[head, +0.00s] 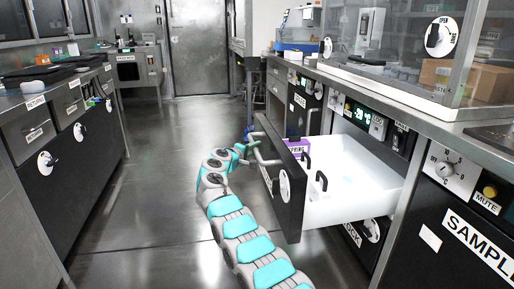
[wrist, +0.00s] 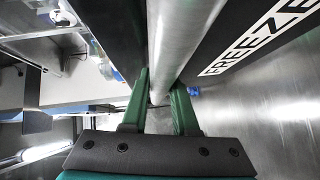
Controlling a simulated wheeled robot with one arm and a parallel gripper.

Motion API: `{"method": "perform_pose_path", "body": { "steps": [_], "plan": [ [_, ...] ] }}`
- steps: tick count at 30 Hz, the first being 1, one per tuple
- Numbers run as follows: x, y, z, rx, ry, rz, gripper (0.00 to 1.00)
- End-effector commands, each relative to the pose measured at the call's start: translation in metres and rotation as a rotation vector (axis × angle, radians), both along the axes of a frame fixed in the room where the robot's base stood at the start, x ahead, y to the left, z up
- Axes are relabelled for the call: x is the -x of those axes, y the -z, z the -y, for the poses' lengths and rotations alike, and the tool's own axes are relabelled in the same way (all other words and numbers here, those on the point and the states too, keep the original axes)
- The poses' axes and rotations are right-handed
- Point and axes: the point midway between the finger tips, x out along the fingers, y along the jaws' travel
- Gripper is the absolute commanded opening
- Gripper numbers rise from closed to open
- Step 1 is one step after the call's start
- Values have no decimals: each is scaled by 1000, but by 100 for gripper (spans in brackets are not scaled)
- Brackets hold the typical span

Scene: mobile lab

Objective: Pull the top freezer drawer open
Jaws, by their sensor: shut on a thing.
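The top freezer drawer (head: 360,186) is white inside with a dark front panel (head: 284,195). It stands pulled far out from the right-hand counter, its interior in view. A metal bar handle (head: 266,157) runs along the front panel's upper part. My gripper (head: 250,141) is at the far end of this handle. In the wrist view my green fingers (wrist: 160,105) lie on either side of the metal bar (wrist: 176,40), shut on it. The lettering "FREEZE" (wrist: 258,38) shows on the dark panel beside the bar.
Inside the drawer stand dark handles (head: 321,181) and a purple labelled item (head: 297,146). A drawer with a round dial (head: 371,230) lies below. The left counter (head: 55,90) lines the aisle. The grey floor (head: 140,190) between is clear.

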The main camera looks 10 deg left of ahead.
Motion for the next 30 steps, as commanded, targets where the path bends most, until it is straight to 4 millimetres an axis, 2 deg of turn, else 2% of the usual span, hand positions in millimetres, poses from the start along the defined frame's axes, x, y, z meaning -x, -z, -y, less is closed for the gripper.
{"method": "perform_pose_path", "body": {
  "steps": [7,8,15,30],
  "plan": [
    [0,2,0,0,-1,-4,0],
    [0,2,0,0,-1,-4,31],
    [0,1,0,0,0,-1,57],
    [6,0,-3,-1,-1,0,57]
  ]
}}
